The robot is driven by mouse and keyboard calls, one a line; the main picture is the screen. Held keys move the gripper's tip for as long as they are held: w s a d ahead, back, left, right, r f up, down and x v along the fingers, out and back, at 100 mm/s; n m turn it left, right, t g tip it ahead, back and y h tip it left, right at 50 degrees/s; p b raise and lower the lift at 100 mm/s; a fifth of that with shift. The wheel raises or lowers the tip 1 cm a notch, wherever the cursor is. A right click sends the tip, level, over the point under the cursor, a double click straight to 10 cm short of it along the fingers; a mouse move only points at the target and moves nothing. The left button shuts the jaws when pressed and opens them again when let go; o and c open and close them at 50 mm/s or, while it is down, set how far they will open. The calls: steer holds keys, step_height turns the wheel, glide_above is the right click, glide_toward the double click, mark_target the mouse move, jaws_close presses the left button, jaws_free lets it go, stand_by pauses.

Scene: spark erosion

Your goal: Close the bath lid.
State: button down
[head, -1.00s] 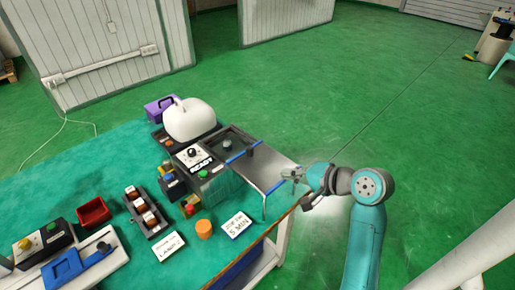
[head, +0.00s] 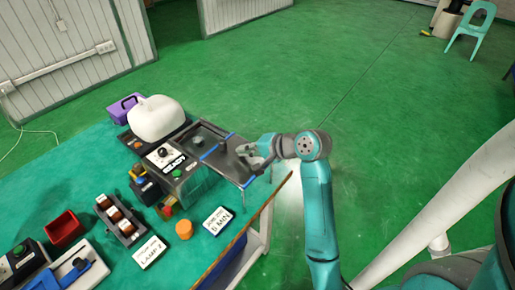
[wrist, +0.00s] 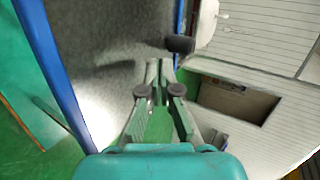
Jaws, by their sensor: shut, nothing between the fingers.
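The bath lid (head: 228,167) is a grey metal panel with blue edges, sticking out to the right of the bath (head: 200,139). The bath is a dark open tray beside a panel marked READY. In the wrist view the lid (wrist: 105,45) fills the upper left, with a blue edge along its left side and a black knob (wrist: 180,44) at its right. My gripper (head: 246,152) is at the lid's right part, shut and empty. In the wrist view its fingertips (wrist: 158,66) point at the lid, just below the knob. I cannot tell whether they touch it.
A white rounded tank (head: 157,118) stands behind the bath. An orange cylinder (head: 184,230), a 5 MIN card (head: 217,220) and a LAMP card (head: 150,252) lie in front.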

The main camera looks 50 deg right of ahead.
mark_target(232, 151)
steer(key=shift+w+a, duration=0.2)
steer(key=shift+w, duration=0.8)
steer(key=shift+w+a, duration=0.2)
steer(key=shift+w, duration=0.75)
steer(key=shift+w, duration=0.55)
steer(key=w, duration=1.6)
steer(key=shift+a+r, duration=0.1)
steer(key=shift+a, duration=0.2)
steer(key=shift+w, duration=0.1)
